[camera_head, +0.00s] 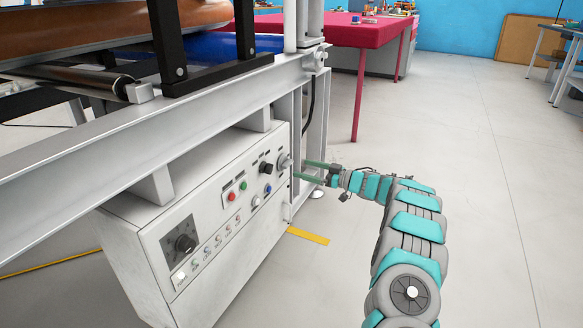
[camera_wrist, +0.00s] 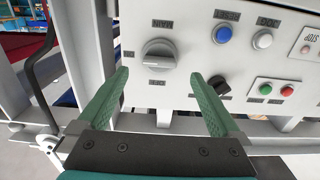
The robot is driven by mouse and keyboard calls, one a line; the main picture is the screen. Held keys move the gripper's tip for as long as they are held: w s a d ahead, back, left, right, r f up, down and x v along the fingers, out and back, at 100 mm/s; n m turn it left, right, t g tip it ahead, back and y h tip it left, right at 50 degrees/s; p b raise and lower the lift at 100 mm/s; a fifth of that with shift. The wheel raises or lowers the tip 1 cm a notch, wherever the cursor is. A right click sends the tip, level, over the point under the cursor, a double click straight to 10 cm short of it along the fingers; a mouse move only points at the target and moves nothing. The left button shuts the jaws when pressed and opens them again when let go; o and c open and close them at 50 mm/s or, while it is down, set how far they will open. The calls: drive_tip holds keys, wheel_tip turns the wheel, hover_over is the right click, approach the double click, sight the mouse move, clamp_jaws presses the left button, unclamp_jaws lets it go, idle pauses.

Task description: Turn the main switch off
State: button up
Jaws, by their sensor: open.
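The main switch is a large grey rotary knob (camera_wrist: 159,54) on a white control panel. Its label reads MAIN and appears upside down in the wrist view. The knob's grip bar lies roughly crosswise there. It also shows in the head view (camera_head: 284,161) at the panel's far end. My gripper (camera_wrist: 159,76) is open and empty, with two green fingers pointing at the panel. The fingertips lie to either side of the knob and a little below it in the wrist view. I cannot tell whether they touch the panel. In the head view my gripper (camera_head: 302,169) is right beside the knob.
A black knob (camera_wrist: 219,84), a blue button (camera_wrist: 224,34) and a white button (camera_wrist: 262,40) sit near the switch. Green and red buttons (camera_wrist: 287,91) are farther right. A grey machine frame (camera_head: 220,90) runs above the panel. The floor to the right is clear.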

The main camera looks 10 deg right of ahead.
sight(290, 164)
drive_tip(key=shift+b+x, duration=0.3)
drive_tip(key=shift+x, duration=2.7)
drive_tip(key=c, duration=1.4)
